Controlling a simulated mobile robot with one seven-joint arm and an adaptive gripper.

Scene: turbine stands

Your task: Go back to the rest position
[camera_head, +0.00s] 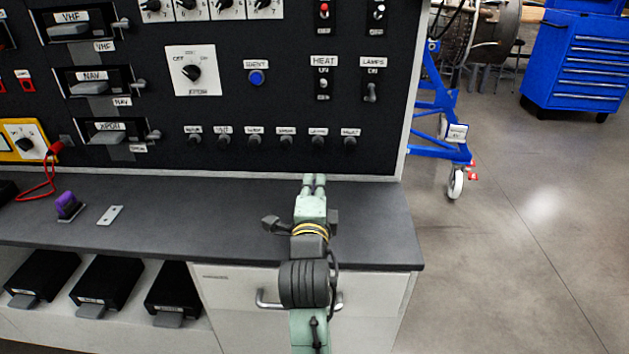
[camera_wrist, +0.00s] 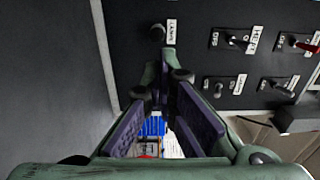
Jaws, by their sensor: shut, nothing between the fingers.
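My gripper (camera_head: 314,180) is pale green and stands over the right part of the dark bench top, with its fingertips pointing at the lower edge of the black panel. The fingers are shut and nothing is held. In the wrist view, my gripper (camera_wrist: 163,75) shows purple finger pads, with a dark knob (camera_wrist: 158,33) and its white label just beyond the tips. I cannot tell whether the tips touch the panel.
The black panel (camera_head: 300,100) carries knobs, switches and slotted modules. A purple item (camera_head: 68,206) and a metal plate (camera_head: 110,215) lie on the bench (camera_head: 200,230) at left. A blue stand (camera_head: 440,120) and blue tool chest (camera_head: 580,60) stand at right beyond open floor.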

